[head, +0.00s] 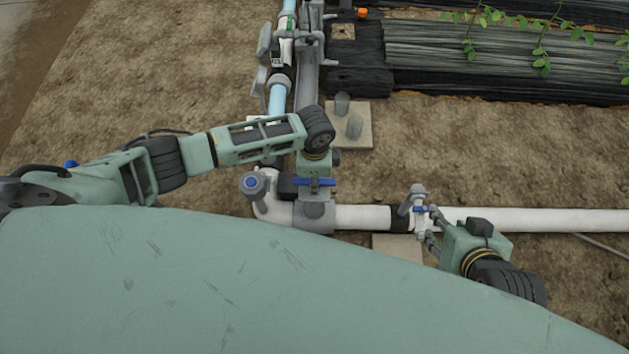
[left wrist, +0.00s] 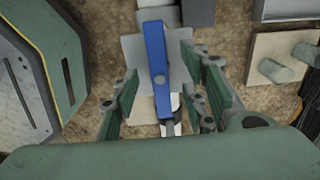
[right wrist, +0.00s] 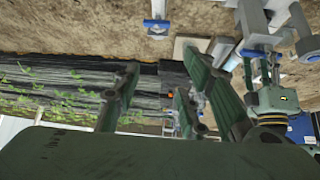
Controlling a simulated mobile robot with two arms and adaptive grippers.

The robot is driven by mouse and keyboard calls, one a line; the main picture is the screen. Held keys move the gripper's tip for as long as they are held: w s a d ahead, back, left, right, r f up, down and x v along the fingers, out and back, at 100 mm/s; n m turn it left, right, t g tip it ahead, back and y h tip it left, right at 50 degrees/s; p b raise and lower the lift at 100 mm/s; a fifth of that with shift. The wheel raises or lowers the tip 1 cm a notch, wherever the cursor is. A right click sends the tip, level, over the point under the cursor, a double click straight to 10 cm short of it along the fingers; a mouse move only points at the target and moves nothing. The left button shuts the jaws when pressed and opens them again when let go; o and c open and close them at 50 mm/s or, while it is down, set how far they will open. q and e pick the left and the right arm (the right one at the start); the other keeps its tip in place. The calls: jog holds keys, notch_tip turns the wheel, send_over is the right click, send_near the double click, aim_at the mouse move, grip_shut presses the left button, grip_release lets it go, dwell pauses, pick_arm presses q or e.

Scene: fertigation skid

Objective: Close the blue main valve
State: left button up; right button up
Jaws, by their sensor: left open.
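The main valve's blue bar handle (head: 325,182) sits on a grey valve body in the white pipe, near the elbow in the head view. In the left wrist view the handle (left wrist: 156,45) runs lengthwise between my left fingers. My left gripper (left wrist: 160,85) is open, with fingers on both sides of the handle; I cannot tell whether they touch it. In the head view its own body mostly hides its fingers. My right gripper (head: 432,228) is by a small grey fitting with a blue handle (head: 421,209). Its fingers (right wrist: 158,95) are apart with nothing visible between them.
A grey fitting with a blue cap (head: 252,183) stands on the elbow, left of the main valve. White pipe (head: 560,219) runs right. A concrete block with grey posts (head: 348,120) lies behind. Black-covered plant beds (head: 480,60) are at the back; bare soil lies between.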

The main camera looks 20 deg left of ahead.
pick_arm(q)
jog(key=shift+f+b, duration=0.3)
jog(key=shift+f, duration=0.75)
pick_arm(e)
jog(key=shift+w+a+r+t+y, duration=0.15)
jog(key=shift+w+a+r+t, duration=0.1)
jog(key=shift+w+r+t, duration=0.35)
jog(key=shift+w+a+r+t+y, duration=0.1)
jog(key=shift+w+a+r+t, duration=0.35)
jog(key=shift+w, duration=0.5)
jog(key=shift+w+a+r+t+y, duration=0.15)
jog(key=shift+w+r+t, duration=0.2)
jog(key=shift+w+r, duration=0.4)
pick_arm(q)
jog(key=shift+c, duration=0.5)
jog(key=shift+a, duration=0.1)
grip_shut()
pick_arm(e)
jog(key=shift+d, duration=0.1)
